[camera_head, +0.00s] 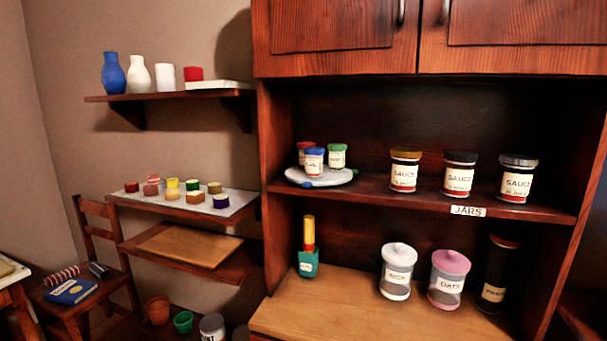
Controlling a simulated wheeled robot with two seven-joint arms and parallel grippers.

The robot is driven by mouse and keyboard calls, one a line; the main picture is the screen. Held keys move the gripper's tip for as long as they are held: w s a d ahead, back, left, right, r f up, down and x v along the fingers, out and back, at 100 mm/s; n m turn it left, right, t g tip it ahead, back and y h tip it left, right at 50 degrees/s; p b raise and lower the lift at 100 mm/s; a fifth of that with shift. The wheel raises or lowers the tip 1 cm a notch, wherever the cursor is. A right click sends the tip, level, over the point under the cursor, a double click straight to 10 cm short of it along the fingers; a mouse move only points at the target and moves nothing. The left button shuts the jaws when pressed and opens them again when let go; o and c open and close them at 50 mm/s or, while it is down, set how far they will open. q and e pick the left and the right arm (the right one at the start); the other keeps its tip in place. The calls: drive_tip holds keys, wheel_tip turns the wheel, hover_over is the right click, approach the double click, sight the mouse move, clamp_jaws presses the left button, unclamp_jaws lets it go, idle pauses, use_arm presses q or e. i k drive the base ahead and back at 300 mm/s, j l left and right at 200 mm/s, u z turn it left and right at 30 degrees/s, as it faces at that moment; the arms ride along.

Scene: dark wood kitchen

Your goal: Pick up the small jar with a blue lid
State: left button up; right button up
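The small jar with a blue lid (314,161) stands upright on a round pale turntable (340,178) at the left end of the cabinet's middle shelf. It is the front jar of a close group. A small jar with a red lid (304,147) is behind it to the left, partly hidden by it. A small jar with a green lid (337,156) stands behind it to the right. Neither of my grippers shows in the head view.
Sauce jars (405,171) stand to the right on the same shelf (372,193), with clear shelf between. Below, the wooden counter (330,310) holds a teal pot (308,262), a rice canister (397,272) and an oats canister (448,279). Cabinet doors (335,25) above are shut.

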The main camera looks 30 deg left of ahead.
sight(314, 158)
drive_tip(key=u, duration=0.9)
drive_tip(key=i+j+z, duration=0.4)
drive_tip(key=j, duration=0.2)
drive_tip(key=i+j+z, duration=0.2)
drive_tip(key=j, duration=0.15)
drive_tip(key=k, duration=0.1)
